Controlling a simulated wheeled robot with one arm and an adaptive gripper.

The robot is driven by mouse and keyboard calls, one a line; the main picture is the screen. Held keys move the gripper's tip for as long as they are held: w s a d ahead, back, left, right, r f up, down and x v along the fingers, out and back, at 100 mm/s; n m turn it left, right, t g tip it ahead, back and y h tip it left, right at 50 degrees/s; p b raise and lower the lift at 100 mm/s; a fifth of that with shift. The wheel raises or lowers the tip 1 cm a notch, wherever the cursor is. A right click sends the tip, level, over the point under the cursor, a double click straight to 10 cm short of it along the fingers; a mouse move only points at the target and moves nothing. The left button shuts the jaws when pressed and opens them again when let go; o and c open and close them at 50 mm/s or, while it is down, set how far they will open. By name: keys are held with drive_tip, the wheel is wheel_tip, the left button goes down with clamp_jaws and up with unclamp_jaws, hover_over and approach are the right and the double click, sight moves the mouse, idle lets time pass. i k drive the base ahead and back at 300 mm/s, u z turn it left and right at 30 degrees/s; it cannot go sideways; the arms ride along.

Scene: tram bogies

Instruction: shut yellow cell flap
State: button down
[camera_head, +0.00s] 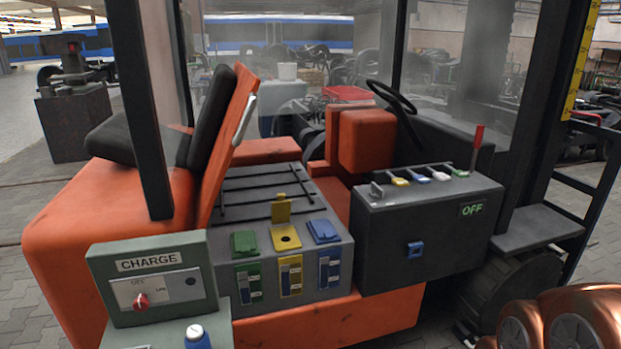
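The yellow cell flap (281,210) stands up, open, at the back edge of the yellow filler opening (286,239) on the grey battery box (262,195). The opening's round hole shows uncovered. The green flap (244,242) to its left and the blue flap (323,231) to its right lie over their cells. Yellow, green and blue level gauges show on the box's front below them. My gripper is not in view; copper-coloured parts at the lower right look like my arm.
The green-grey CHARGE box (152,277) with a red knob stands at the front left, with a blue bottle (197,337) below it. A dark box marked OFF (425,235) with levers stands right of the battery. An orange seat back (232,137) rises behind left.

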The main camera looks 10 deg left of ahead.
sight(281, 208)
drive_tip(key=u, duration=0.25)
drive_tip(key=i, duration=0.85)
drive_tip(key=u, duration=1.15)
drive_tip(key=i, duration=0.5)
drive_tip(key=u, duration=0.55)
